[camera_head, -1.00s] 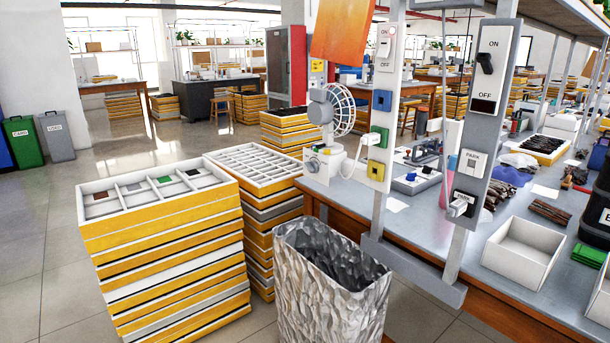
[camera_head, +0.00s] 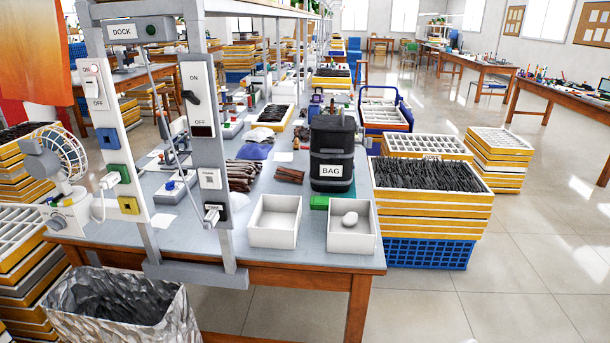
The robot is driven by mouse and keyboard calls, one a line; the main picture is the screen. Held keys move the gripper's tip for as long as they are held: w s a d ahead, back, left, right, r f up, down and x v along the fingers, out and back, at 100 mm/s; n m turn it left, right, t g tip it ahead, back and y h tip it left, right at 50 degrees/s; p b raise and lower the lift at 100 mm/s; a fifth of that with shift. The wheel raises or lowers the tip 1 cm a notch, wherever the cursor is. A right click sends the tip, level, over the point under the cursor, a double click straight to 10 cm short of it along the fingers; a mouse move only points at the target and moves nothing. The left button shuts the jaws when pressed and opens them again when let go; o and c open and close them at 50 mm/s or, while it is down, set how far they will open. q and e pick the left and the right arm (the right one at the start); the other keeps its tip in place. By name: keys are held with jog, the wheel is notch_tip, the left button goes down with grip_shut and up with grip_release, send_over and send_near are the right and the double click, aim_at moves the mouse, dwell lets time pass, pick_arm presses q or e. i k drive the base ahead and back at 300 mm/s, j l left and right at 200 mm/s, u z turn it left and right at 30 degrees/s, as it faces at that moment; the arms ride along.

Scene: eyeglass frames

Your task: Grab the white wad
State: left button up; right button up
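A small rounded white wad (camera_head: 350,219) lies inside the right one of two open white boxes (camera_head: 352,243) at the near right corner of the grey workbench. The left white box (camera_head: 272,240) looks empty. Neither of my grippers is in view.
A black container labelled BAG (camera_head: 332,160) stands behind the boxes, with a green block (camera_head: 319,203) beside it. Switch panels on metal posts (camera_head: 205,140) and a fan (camera_head: 58,165) stand left. A lined bin (camera_head: 120,310) is on the floor at front left. Stacked trays (camera_head: 430,205) stand right; floor beyond is open.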

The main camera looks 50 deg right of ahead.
aim_at(351, 219)
jog(key=z, duration=1.75)
jog(key=k+l, duration=0.05)
jog(key=l, duration=0.05)
